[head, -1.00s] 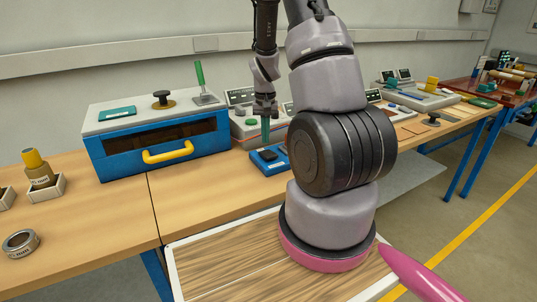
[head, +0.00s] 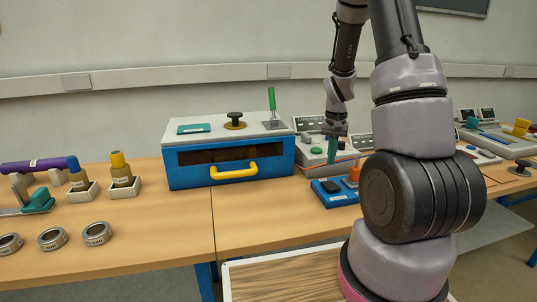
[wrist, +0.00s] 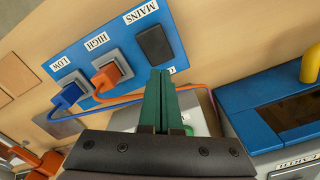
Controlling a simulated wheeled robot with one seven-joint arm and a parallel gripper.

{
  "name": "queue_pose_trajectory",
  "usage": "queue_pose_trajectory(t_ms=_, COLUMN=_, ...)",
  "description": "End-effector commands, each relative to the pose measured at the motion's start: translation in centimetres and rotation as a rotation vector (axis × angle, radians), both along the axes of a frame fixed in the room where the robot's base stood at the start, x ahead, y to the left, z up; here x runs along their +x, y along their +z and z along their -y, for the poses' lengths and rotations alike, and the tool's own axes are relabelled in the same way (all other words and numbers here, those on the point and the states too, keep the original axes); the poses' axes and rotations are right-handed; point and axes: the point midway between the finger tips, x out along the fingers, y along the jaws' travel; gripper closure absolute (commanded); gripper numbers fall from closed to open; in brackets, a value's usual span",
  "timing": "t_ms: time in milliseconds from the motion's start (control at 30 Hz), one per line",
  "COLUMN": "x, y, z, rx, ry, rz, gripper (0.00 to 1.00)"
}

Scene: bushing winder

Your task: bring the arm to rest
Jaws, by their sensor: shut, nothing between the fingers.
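My gripper (head: 332,148) hangs from my arm in the head view, its green fingers pointing down beside the blue socket panel (head: 334,192). In the wrist view the two green fingers (wrist: 158,100) of my gripper are together with nothing between them. Beyond them lies the blue panel (wrist: 115,55) with a black switch (wrist: 155,45) labelled MAINS. An orange plug (wrist: 107,77) sits at HIGH and a blue plug (wrist: 70,95) at LOW. I cannot tell how high the fingertips are above the panel.
A blue oven-like box (head: 230,155) with a yellow handle stands left of my gripper. A grey control unit (head: 326,158) stands behind the panel. The bench front in the middle is clear.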

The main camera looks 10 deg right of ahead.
Motion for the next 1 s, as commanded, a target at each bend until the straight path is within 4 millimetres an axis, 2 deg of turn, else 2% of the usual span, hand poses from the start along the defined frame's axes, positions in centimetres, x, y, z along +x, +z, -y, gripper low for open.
queue_pose_trajectory(t_ms=67, x=0.0, y=0.8, z=-0.3, rx=0.002, ry=0.001, rz=0.013, gripper=1.0)
queue_pose_trajectory(t_ms=167, x=-0.1, y=3.3, z=-1.1, rx=0.013, ry=0.003, rz=0.05, gripper=1.0)
queue_pose_trajectory(t_ms=367, x=-1.8, y=11.7, z=-4.2, rx=0.05, ry=0.018, rz=0.179, gripper=1.0)
queue_pose_trajectory(t_ms=500, x=-4.3, y=17.1, z=-6.4, rx=0.075, ry=0.033, rz=0.27, gripper=1.0)
queue_pose_trajectory(t_ms=700, x=-9.0, y=23.5, z=-9.2, rx=0.105, ry=0.063, rz=0.399, gripper=1.0)
queue_pose_trajectory(t_ms=900, x=-14.5, y=27.9, z=-11.6, rx=0.126, ry=0.096, rz=0.52, gripper=1.0)
queue_pose_trajectory(t_ms=1000, x=-16.8, y=29.1, z=-12.4, rx=0.133, ry=0.109, rz=0.569, gripper=1.0)
